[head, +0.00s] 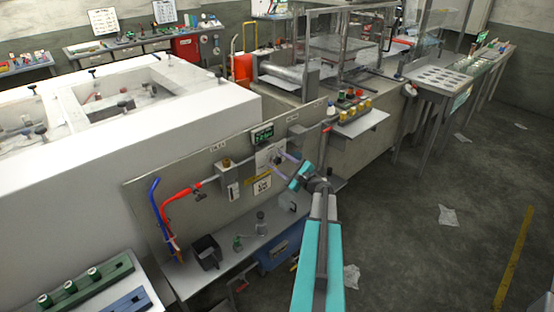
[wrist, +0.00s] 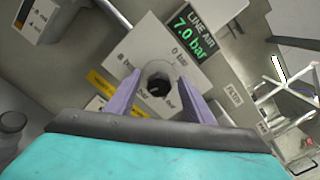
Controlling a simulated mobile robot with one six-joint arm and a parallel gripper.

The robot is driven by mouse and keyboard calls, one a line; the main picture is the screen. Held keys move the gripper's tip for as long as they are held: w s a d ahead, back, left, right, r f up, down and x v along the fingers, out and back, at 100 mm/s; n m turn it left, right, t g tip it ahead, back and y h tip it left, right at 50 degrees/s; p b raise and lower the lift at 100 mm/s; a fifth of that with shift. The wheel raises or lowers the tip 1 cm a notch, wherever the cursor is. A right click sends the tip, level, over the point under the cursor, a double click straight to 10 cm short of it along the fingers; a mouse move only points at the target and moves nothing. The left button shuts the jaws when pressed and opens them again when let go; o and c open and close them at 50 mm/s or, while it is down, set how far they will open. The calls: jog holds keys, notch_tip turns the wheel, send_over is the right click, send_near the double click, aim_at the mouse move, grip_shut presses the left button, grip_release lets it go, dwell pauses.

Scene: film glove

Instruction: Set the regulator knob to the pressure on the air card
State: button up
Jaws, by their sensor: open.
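The regulator knob (wrist: 158,82) is a grey round piece with a dark centre on a pale plate (wrist: 160,45) with bar markings. My gripper (wrist: 161,88) is open, with its purple fingers on either side of the knob and a gap showing at each side. In the head view my gripper (head: 284,159) reaches the panel from the right and partly hides the knob. The line air display (wrist: 190,30) reads 7.0 bar. A white card (head: 262,185) hangs below a yellow strip on the panel; its writing is too small to read.
The grey panel (head: 215,150) carries a red pipe (head: 180,193) and a blue hose (head: 153,205) at its left. A shelf below holds a dark box (head: 206,251) and small fittings. A white cabinet (head: 120,130) stands behind.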

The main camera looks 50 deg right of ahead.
jog(key=shift+w, duration=0.8)
jog(key=shift+c, duration=0.5)
jog(key=c, duration=1)
jog(key=shift+o, duration=0.3)
jog(key=shift+f+b, duration=0.15)
jog(key=shift+b, duration=0.75)
jog(key=n+b, duration=0.4)
jog(key=b, duration=0.7)
jog(key=shift+n+b, duration=0.5)
jog(key=shift+b, duration=0.35)
